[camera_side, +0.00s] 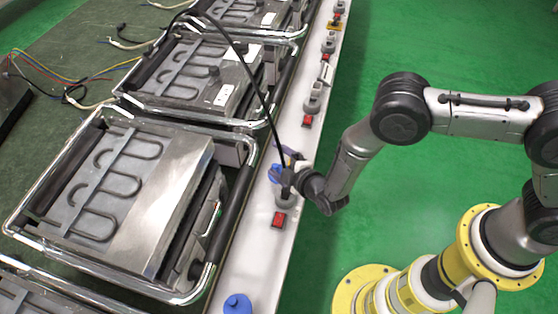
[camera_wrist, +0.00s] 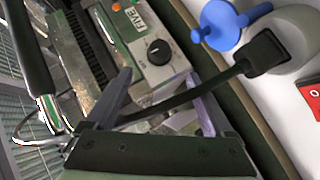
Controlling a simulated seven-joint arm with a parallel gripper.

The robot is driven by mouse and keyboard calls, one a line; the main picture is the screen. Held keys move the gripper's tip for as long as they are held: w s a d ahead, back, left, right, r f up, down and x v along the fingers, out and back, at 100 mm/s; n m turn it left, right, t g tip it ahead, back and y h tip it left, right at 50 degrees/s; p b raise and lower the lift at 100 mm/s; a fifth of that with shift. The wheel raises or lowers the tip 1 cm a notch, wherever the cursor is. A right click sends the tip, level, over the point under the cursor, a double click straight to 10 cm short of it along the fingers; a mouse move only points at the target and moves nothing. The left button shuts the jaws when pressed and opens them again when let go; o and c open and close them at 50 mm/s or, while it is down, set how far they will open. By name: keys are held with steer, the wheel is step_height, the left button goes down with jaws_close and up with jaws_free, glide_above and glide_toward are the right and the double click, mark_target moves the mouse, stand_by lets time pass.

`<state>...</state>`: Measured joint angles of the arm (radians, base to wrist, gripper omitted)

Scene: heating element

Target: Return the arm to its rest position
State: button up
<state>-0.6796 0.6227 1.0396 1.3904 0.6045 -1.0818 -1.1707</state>
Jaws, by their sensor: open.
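My gripper (camera_side: 287,163) is above the white strip beside the nearest heating unit (camera_side: 130,185). In the wrist view its two fingers (camera_wrist: 160,78) stand apart with no object clamped between them. A black plug (camera_wrist: 264,52) sits in a grey round socket (camera_wrist: 288,42), to the right of the fingers. Its black cable (camera_wrist: 185,97) runs from the plug leftward past the fingers; whether it touches them I cannot tell. My arm is bent and reaches left from its yellow base. In the side view the plug is mostly hidden by my gripper.
A blue cap (camera_wrist: 225,22) is beside the socket, and a red switch (camera_side: 279,219) lies close by. The black cable (camera_side: 262,92) arches over the units. A control box with a dial (camera_wrist: 158,50) is under the fingers.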

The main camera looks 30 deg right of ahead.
steer(key=shift+s+r, duration=0.2)
steer(key=shift+s, duration=0.25)
